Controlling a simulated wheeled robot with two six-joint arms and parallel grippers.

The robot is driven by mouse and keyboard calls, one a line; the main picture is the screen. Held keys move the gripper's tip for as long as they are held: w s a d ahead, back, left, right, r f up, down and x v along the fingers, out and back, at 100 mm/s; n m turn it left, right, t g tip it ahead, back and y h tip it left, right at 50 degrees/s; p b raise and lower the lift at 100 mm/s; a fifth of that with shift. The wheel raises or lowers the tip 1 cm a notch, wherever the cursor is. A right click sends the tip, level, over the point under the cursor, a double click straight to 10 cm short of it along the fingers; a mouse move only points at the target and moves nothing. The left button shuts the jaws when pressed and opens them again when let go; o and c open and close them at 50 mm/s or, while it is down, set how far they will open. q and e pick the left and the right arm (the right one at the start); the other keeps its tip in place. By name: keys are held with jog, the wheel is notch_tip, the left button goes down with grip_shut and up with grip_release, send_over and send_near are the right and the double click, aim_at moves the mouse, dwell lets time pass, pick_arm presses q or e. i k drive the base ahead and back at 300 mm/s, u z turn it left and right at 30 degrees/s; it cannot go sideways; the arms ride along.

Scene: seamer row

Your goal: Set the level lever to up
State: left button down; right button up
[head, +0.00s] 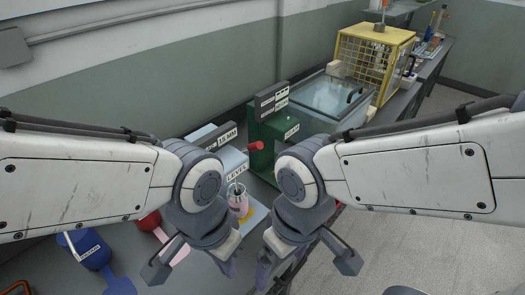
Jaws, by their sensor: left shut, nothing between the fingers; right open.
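The LEVEL label (237,173) is on the front of a pale blue machine (233,158), left of the middle. A small thin part, possibly the level lever, shows just below the label. It is too small to tell its position. A clear container with pinkish contents (240,207) stands below it on a yellow base. My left gripper (229,267) is below and in front of the machine, shut and empty, partly hidden by its own wrist. My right gripper (264,274) is beside it to the right, open and empty, its fingers pointing down.
A green machine (262,150) with a red knob (254,146) stands right of the pale blue machine. Behind are a clear-lidded box (332,95) and a yellow cage (372,55). A blue scoop-like object (85,248) and a red one (148,221) lie at the left.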

aim_at(258, 145)
jog(key=u, duration=2.55)
jog(key=k, duration=1.35)
jog(key=z, duration=1.55)
jog(key=i, duration=0.5)
jog(key=z, duration=0.1)
